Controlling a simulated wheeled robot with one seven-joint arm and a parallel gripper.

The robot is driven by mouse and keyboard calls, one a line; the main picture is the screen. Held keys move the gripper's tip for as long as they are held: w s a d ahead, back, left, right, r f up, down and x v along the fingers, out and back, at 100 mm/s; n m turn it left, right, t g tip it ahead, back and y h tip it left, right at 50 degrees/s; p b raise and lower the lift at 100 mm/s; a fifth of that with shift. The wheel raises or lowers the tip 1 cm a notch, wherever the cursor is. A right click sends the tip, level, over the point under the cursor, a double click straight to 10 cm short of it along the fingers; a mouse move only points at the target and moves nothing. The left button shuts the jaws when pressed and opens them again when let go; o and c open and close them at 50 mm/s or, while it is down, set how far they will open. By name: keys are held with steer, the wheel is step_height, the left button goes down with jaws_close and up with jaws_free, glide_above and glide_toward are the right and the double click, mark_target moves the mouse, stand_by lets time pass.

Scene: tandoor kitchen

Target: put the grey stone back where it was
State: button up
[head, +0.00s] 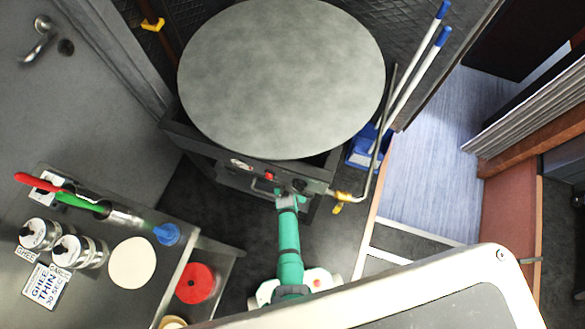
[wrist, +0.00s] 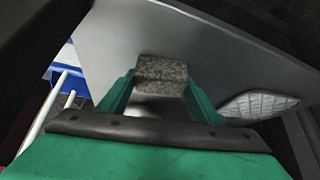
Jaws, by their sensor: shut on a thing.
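The grey stone (wrist: 162,76) is a small, rough, speckled block. In the wrist view it sits between the two teal fingers of my gripper (wrist: 160,88), which is shut on it. A smooth grey surface lies behind the stone; I cannot tell whether the stone touches it. In the head view my gripper (head: 288,199) is at the front of the dark stove (head: 232,165), below the large round grey griddle plate (head: 280,75).
A counter (head: 75,200) at left holds tins (head: 85,252), a pale disc (head: 132,263) and red- and green-handled tools (head: 85,205). A red disc (head: 195,283) lies on a lower shelf. A bent pipe (head: 375,150), blue bin (head: 362,148) and white poles (head: 415,80) stand right of the stove.

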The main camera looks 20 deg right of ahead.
steer(key=shift+f, duration=0.1)
steer(key=o, duration=1)
steer(key=shift+o, duration=0.2)
steer(key=s+a+r+n+t, duration=0.1)
steer(key=s+a+r, duration=0.3)
steer(key=s+r, duration=0.3)
steer(key=s+a+r+t+y, duration=0.1)
steer(key=s+a+r+t, duration=0.15)
steer(key=s+r, duration=0.45)
steer(key=s+a+r+n+t, duration=0.1)
steer(key=s+a+r, duration=0.3)
steer(key=r, duration=0.6)
steer(key=s+r+n+t, duration=0.1)
steer(key=s+r, duration=0.3)
steer(key=r, duration=0.9)
steer(key=s+r+n+t+y, duration=0.1)
steer(key=s+r+t, duration=0.3)
steer(key=r, duration=1)
steer(key=shift+s+n+y, duration=0.3)
steer(key=shift+c, duration=0.3)
